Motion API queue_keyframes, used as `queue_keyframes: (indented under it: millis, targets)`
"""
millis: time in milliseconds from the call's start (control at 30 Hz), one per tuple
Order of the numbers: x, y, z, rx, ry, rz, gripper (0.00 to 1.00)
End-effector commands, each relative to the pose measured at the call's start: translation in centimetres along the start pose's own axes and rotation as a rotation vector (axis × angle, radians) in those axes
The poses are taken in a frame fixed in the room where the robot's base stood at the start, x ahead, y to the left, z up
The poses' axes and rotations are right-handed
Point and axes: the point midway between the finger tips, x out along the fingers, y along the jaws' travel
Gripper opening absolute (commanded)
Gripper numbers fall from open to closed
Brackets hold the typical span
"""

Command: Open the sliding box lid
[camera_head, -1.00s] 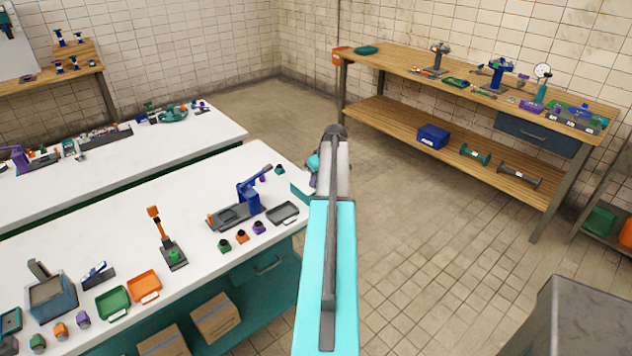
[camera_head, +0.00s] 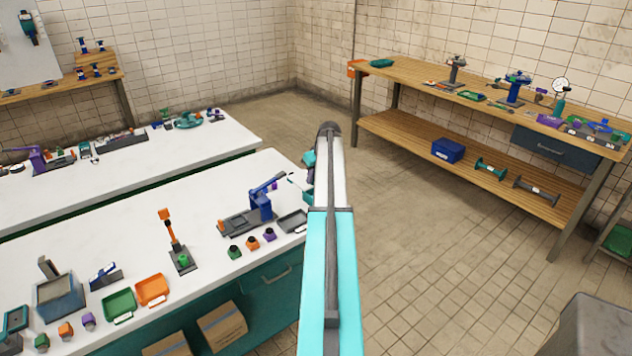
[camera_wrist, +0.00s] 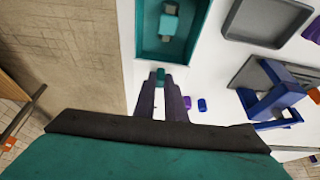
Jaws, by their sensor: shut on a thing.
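A teal box (camera_wrist: 146,40) shows at the top of the wrist view, near the white table's edge. Its inside is visible and holds a small teal and grey piece (camera_wrist: 169,22). My gripper (camera_wrist: 162,80) has its dark fingers close together, shut on a small teal knob (camera_wrist: 160,73) at the box's near end. How the knob joins the lid cannot be made out. In the head view, a bit of teal (camera_head: 308,160) shows at the table corner, and my arm hides most of that spot and my gripper.
A grey tray (camera_wrist: 235,30) and a blue press (camera_wrist: 283,95) stand right of the box; small purple and blue pieces (camera_wrist: 195,103) lie by the fingers. A wooden workbench (camera_head: 420,85) stands at the back right. The tiled floor (camera_head: 440,250) between is clear.

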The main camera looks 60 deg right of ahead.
Motion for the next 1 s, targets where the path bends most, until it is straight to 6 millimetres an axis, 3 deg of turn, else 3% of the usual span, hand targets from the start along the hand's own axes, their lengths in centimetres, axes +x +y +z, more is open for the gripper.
queue_keyframes:
  millis: [233,267,367,767,1000]
  targets:
    - [-0.1,0.1,0.0,0.0,0.0,0.002,0.0]
    - [-0.1,0.1,0.0,0.0,0.0,0.002,0.16]
    - [0.0,0.0,0.0,-0.001,0.0,0.001,0.3]
    - [-0.2,0.0,0.0,-0.001,0.001,0.001,0.3]
    - [-1.9,0.0,0.0,-0.001,0.001,0.001,0.3]
